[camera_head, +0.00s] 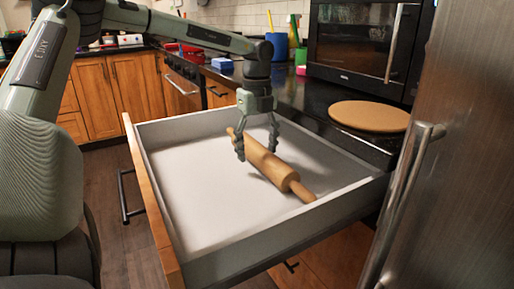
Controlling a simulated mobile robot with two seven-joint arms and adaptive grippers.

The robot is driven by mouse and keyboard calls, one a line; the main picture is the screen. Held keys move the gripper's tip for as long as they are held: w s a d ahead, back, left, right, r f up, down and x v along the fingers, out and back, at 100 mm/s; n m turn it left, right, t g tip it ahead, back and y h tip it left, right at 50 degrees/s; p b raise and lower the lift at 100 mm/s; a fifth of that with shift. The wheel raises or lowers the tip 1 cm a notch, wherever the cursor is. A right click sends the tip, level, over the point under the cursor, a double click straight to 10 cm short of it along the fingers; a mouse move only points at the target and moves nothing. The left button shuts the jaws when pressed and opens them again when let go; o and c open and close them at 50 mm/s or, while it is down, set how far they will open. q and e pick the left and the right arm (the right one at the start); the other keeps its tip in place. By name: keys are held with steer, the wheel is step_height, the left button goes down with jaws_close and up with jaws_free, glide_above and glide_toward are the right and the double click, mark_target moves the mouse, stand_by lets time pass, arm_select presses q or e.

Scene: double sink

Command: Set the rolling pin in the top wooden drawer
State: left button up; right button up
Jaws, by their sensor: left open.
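The wooden rolling pin (268,162) is over the open top drawer (157,197), which has a white inside and a wooden front. The pin lies diagonally, with its near handle close to the drawer's right wall. I cannot tell for sure whether it touches the drawer floor all along. My left gripper (257,153) points down from above, its open fingers on either side of the pin near its far end. My right gripper does not show.
A round wooden board (368,116) lies on the dark counter to the right. A microwave (362,45) stands behind it. A steel fridge door (450,160) with a long handle closes off the right side. The drawer's left part is empty.

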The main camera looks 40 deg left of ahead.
mark_target(256, 151)
arm_select(q)
steer(key=shift+r, duration=0.1)
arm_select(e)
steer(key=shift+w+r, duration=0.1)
arm_select(q)
step_height(256, 151, up, 2)
steer(key=shift+w+r+p, duration=0.1)
steer(key=shift+p, duration=0.6)
step_height(256, 151, up, 11)
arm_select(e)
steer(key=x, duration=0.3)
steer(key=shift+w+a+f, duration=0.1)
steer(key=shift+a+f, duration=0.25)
